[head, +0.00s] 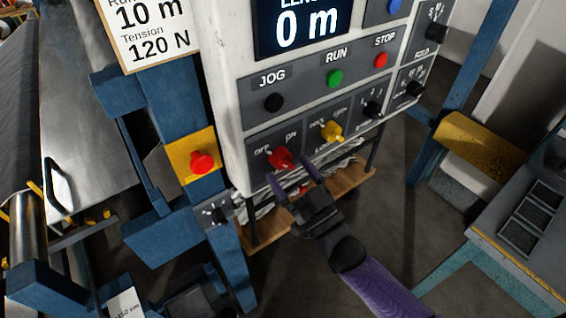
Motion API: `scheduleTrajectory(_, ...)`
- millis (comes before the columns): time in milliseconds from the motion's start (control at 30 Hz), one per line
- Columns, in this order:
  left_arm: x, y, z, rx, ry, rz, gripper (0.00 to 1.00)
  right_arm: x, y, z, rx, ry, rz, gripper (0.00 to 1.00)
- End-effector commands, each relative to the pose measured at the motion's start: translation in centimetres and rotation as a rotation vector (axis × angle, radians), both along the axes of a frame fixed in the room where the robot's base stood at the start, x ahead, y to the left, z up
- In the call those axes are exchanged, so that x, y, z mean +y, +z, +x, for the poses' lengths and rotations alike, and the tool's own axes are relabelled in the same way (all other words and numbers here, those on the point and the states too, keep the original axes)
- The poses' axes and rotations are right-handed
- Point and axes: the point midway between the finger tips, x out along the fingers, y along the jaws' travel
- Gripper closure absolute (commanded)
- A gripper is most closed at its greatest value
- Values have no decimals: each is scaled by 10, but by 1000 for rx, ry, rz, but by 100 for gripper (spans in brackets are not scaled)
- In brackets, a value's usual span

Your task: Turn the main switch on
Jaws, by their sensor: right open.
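The main switch is a red rotary knob (283,158) at the lower left of the white and grey control panel (233,110), with OFF and ON printed above it. Its exact pointing direction is hard to tell. My right gripper (292,181) is open just below the red knob, its two purple fingers pointing up at it, one to each side of its lower edge. I cannot tell whether a finger touches the knob. My left gripper does not show.
A yellow knob (331,131) sits right of the red one, with black knobs (372,109) further right. Black JOG, green RUN (335,78) and red STOP (381,59) buttons are above. A red mushroom button (202,162) on yellow is at left. A grey-blue bench (495,262) stands at right.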

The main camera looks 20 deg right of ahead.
Motion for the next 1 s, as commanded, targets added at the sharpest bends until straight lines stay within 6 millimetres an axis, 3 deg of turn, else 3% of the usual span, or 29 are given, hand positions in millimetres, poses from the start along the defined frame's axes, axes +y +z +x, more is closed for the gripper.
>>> scheduleTrajectory(167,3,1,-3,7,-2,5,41,5,6,14,1,-1,0,9)
scheduleTrajectory(433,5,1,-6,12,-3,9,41,6,6,16,2,-1,0,9)
scheduleTrajectory(867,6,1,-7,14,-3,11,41,6,6,16,3,-1,-2,98)
scheduleTrajectory(1000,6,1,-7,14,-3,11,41,6,6,16,4,-1,1,100)
